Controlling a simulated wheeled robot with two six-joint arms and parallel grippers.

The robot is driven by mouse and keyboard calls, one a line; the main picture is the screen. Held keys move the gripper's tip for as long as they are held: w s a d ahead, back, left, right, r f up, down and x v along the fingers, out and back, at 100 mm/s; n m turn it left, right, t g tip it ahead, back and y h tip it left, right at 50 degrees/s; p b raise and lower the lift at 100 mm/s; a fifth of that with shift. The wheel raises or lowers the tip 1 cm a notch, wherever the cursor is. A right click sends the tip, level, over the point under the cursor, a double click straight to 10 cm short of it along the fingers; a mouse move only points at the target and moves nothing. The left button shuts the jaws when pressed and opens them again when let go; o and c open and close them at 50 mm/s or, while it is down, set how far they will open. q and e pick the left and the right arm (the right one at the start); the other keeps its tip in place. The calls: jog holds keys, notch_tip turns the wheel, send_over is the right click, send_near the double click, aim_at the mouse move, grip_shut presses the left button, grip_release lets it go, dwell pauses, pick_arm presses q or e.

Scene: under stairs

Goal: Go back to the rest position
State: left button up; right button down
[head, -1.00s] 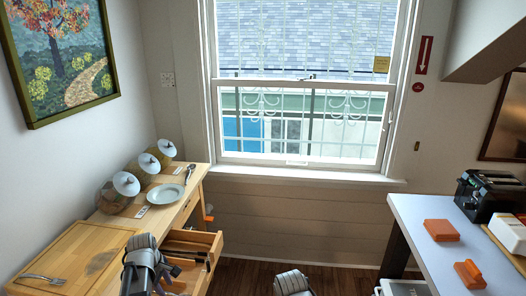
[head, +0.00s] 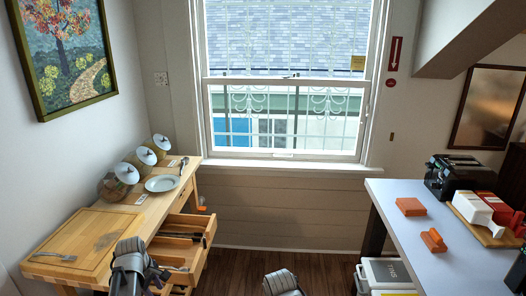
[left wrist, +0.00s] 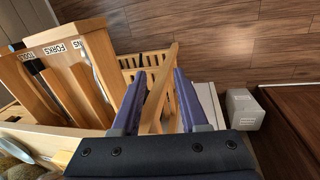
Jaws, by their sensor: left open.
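My left gripper (left wrist: 158,95) is open in the left wrist view, its two purple fingers apart. A wooden board shows between them; I cannot tell whether they touch it. In the head view my left gripper (head: 152,278) is at the lower left, beside the wooden desk's open drawer (head: 208,232). The drawer also shows in the left wrist view (left wrist: 98,55), with compartments labelled FORKS and other words. In the head view only a grey part of my right arm shows at the bottom edge; its gripper is outside the picture.
The wooden desk (head: 120,208) stands left with a cutting board (head: 75,240), a fork (head: 55,257), a plate (head: 162,183) and several lidded jars (head: 126,175). The white table (head: 390,222) at right holds a toaster (head: 458,175) and orange blocks (head: 410,206). Floor is clear between them.

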pick_arm(q)
jog(key=s+d+m, duration=0.4)
jog(key=d+m, duration=0.2)
jog(key=d, duration=0.3)
jog(key=s+d+m+g+y, duration=0.1)
jog(key=s+d+m, duration=0.4)
jog(key=d+m, duration=0.2)
jog(key=s+d+m+g, duration=0.1)
jog(key=s+d+m, duration=0.4)
jog(key=d, duration=0.6)
jog(key=shift+d+f+m, duration=0.2)
jog(key=shift+d+m, duration=0.2)
jog(key=shift+m, duration=0.5)
